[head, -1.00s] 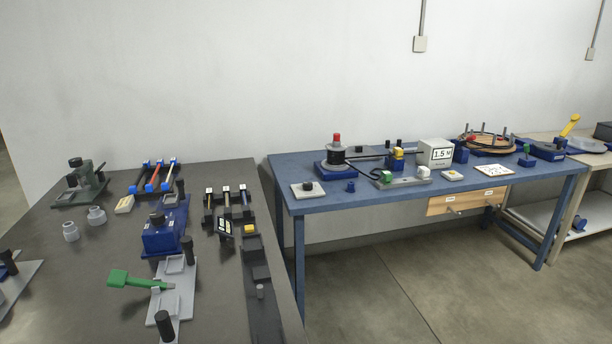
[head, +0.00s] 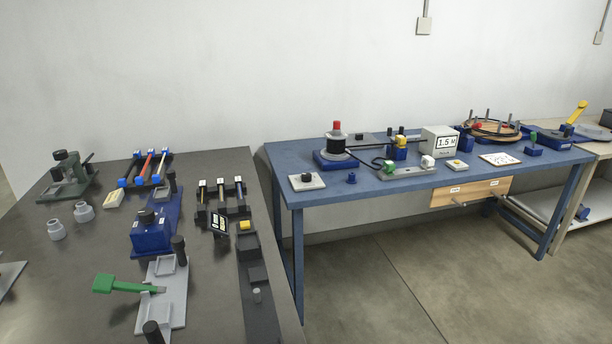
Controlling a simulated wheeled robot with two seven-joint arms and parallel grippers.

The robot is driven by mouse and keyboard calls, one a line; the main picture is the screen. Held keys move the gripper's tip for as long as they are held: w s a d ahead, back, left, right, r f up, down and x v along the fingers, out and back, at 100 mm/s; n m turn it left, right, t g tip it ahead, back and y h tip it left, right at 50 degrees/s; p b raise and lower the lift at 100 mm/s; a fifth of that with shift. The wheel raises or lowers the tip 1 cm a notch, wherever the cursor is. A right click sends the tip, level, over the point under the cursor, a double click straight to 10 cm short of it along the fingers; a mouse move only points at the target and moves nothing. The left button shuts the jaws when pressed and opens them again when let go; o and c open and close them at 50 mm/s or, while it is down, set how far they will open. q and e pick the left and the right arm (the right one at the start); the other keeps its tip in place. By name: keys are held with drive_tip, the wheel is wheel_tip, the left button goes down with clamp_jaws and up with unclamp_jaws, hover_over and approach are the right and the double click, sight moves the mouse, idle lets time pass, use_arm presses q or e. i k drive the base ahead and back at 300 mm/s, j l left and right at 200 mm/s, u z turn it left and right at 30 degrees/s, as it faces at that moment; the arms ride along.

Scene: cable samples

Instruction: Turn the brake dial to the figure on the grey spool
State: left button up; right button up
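A black round knob on a pale square plate (head: 307,182) sits at the front left corner of the blue table (head: 375,182); I cannot read any figures on it and cannot tell whether it is the brake dial. A dark spool with a red top (head: 337,143) stands on a blue base behind it. Two small grey stepped cylinders (head: 56,230) (head: 84,212) stand on the dark table at left; no figure on them is legible, and I cannot tell if either is the grey spool. Neither of my grippers is in view.
A white box reading 1.5 M (head: 440,141) stands on the blue table. The dark table (head: 60,290) holds a green-handled tool (head: 118,285), a blue device (head: 152,236) and racks of coloured rods (head: 152,166). Open floor (head: 390,270) lies before the blue table.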

sight(306, 177)
drive_tip(key=i+l, duration=0.1)
drive_tip(key=l, duration=0.85)
drive_tip(key=i+l+u, duration=0.15)
drive_tip(key=l, duration=0.8)
drive_tip(key=i+l+u, duration=0.1)
drive_tip(key=i+l, duration=0.7)
drive_tip(key=l, duration=0.15)
drive_tip(key=i+j+u, duration=0.1)
drive_tip(key=i, duration=0.3)
drive_tip(key=i+j, duration=0.25)
drive_tip(key=i, duration=0.15)
drive_tip(key=i+j+u, duration=0.15)
drive_tip(key=i, duration=0.25)
drive_tip(key=i+j, duration=0.2)
